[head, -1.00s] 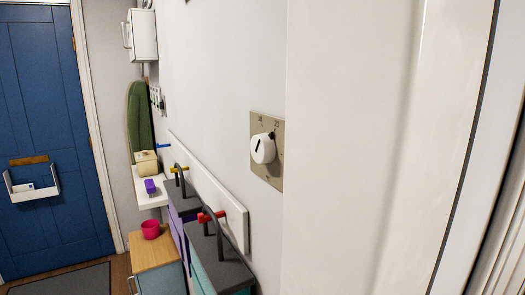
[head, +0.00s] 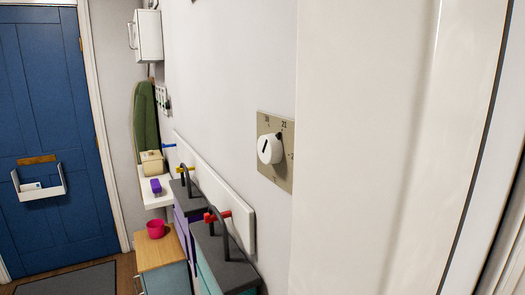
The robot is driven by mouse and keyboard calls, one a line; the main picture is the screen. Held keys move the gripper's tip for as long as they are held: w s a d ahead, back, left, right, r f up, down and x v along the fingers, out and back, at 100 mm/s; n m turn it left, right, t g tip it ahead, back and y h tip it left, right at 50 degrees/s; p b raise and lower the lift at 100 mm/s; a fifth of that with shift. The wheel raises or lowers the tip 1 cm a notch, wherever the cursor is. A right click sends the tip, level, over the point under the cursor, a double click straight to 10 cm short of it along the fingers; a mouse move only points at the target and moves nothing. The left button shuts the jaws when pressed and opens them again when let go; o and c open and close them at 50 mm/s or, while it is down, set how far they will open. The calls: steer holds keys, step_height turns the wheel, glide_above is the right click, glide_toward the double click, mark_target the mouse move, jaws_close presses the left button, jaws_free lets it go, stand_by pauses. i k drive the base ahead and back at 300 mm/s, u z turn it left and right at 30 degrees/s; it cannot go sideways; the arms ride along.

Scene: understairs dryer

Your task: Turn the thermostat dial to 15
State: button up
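The thermostat dial (head: 270,148) is a round white knob with a dark pointer line. It is mounted on a beige square plate (head: 282,181) on the white wall, right of the picture's middle. Small numbers are printed around the plate; they are too small and slanted to read surely. The dark line on the knob slants up to the right. My gripper is not in view, and nothing touches the dial.
A white door frame or panel (head: 370,150) stands close on the right, just beside the dial plate.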

mark_target(270, 150)
steer(key=z, duration=0.65)
steer(key=k, duration=1.35)
steer(key=u, duration=0.5)
steer(key=i, duration=1.5)
steer(key=z, duration=0.05)
